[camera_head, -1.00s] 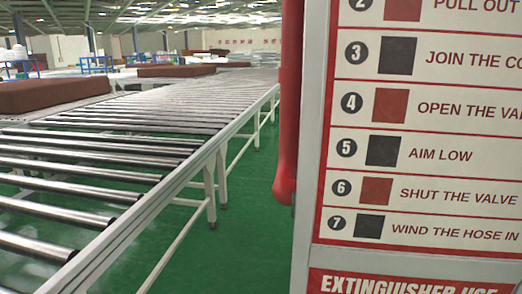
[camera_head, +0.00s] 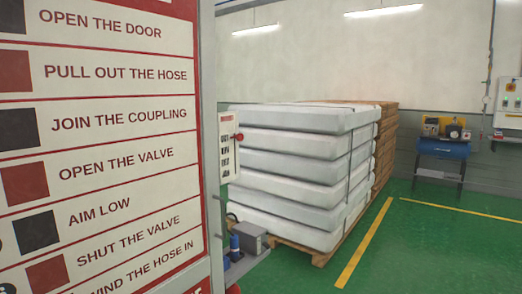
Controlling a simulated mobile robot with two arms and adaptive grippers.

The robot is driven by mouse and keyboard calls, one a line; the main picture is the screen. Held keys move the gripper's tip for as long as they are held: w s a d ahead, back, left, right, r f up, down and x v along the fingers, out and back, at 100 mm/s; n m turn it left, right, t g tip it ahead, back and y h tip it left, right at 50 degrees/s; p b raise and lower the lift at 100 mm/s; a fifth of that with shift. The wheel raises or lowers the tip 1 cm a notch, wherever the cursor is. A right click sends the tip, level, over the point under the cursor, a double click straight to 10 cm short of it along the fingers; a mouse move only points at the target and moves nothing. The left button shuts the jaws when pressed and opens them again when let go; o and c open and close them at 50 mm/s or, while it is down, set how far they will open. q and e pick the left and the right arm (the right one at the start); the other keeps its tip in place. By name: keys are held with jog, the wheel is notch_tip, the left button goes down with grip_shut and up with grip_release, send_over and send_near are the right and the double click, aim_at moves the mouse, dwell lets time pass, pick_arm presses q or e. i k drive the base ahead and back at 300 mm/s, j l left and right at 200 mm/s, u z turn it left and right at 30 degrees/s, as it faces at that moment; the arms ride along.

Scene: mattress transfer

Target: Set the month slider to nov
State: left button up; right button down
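No month slider can be made out for certain. A narrow white panel (camera_head: 228,160) with several short dark lines of text stands just right of the large sign, at its edge. The text is too small to read. A red round knob (camera_head: 238,136) sticks out at its right side. I cannot tell whether this panel is the month slider. Neither of my grippers is in view.
A large red-and-white instruction sign (camera_head: 110,142) fills the left side, close to me. Strapped white mattresses (camera_head: 290,165) are stacked on a wooden pallet behind it. Green floor (camera_head: 430,250) is clear at the front right.

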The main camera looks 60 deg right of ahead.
aim_at(240, 136)
jog(key=z, duration=1.55)
